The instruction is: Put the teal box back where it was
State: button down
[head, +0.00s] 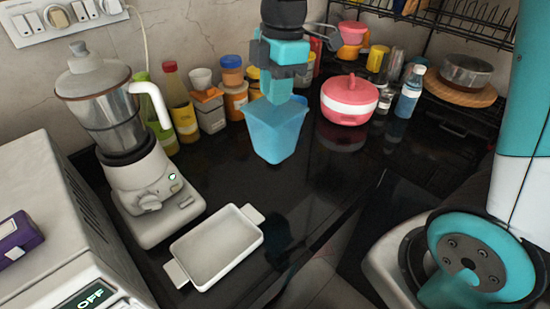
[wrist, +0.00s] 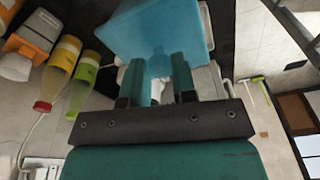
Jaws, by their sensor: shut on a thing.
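The teal box (head: 274,132), a tapered see-through blue-teal container, is upright in the head view over the middle of the black counter. My gripper (head: 279,97) comes down from above and is shut on its upper part. In the wrist view the teal box (wrist: 150,32) fills the top middle, and my gripper's two fingers (wrist: 159,72) reach onto it. I cannot tell whether its base touches the counter or hangs just above it.
A white dish (head: 216,247) lies at the front of the counter. A blender (head: 135,150) stands left, with bottles and jars (head: 205,105) behind. A red and white pot (head: 349,100) and a blue bottle (head: 410,92) are right of the box. The counter between dish and pot is fairly clear.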

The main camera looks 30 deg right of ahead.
aim_at(275, 148)
notch_tip(275, 148, down, 14)
jog(key=shift+f+p, duration=0.1)
jog(key=shift+p, duration=0.4)
jog(key=shift+f, duration=0.2)
jog(key=c, duration=0.9)
grip_release()
jog(key=shift+r, duration=0.1)
jog(key=r, duration=0.4)
jog(key=d+r, duration=0.1)
jog(key=r, duration=0.6)
jog(key=shift+d+r+b, duration=0.15)
jog(key=shift+r+b, duration=0.25)
jog(key=s+a+r+m+y, duration=0.1)
jog(key=s+a+m, duration=0.1)
jog(key=s+m, duration=0.2)
jog(key=s+a+r+m+y, duration=0.1)
jog(key=s+a+r+m, duration=0.1)
jog(key=s, duration=0.6)
jog(key=s+a+r+m, duration=0.1)
jog(key=s+a+m, duration=0.3)
jog(key=s, duration=0.3)
jog(key=shift+r+m+y, duration=0.2)
jog(key=shift+m+y, duration=0.2)
jog(key=shift+m, duration=0.4)
